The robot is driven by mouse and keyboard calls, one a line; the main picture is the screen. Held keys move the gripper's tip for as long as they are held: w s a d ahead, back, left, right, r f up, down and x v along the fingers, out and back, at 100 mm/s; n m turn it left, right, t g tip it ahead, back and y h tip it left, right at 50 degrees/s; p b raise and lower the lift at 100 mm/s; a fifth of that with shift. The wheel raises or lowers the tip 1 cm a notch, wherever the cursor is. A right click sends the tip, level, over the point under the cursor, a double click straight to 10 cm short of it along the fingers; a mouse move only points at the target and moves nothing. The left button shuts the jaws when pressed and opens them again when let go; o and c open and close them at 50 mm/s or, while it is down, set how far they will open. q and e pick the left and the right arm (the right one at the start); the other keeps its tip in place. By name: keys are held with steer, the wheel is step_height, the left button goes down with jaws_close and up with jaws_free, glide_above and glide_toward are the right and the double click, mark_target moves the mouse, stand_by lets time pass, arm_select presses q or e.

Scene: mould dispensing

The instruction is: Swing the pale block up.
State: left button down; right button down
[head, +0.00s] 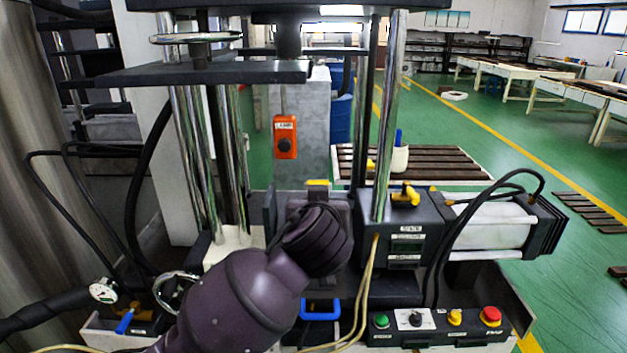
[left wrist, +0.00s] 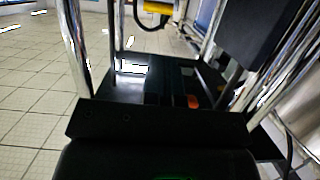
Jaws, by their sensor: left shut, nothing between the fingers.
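A pale block (head: 233,243) shows at the foot of the chrome columns in the head view, left of my left wrist. I cannot tell whether it is the hinged part. My left arm comes up from the bottom of the head view and hides much of the machine's middle. Its gripper is hidden behind the wrist there. In the left wrist view, the dark body of my left gripper (left wrist: 155,163) fills the bottom edge. It is shut and empty, and its fingertips are not clear. No pale block is clear in that view. My right gripper is not in view.
Chrome columns (head: 391,120) and a dark upper plate (head: 200,75) frame the work space. A control panel (head: 440,330) with coloured buttons and a pale cylinder (head: 490,225) stand at right. Cables and a gauge (head: 103,290) are at left. An orange box (head: 285,137) hangs behind.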

arm_select(q)
steer(key=p+x, duration=0.2)
steer(key=x, duration=1.1)
steer(key=shift+d+r+p, duration=0.1)
steer(key=shift+d+p, duration=0.05)
steer(key=shift+p, duration=0.15)
steer(key=shift+w, duration=0.1)
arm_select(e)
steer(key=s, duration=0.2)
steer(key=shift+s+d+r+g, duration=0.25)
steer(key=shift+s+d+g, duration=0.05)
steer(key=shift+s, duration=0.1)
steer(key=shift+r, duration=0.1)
arm_select(q)
steer(key=shift+d, duration=0.15)
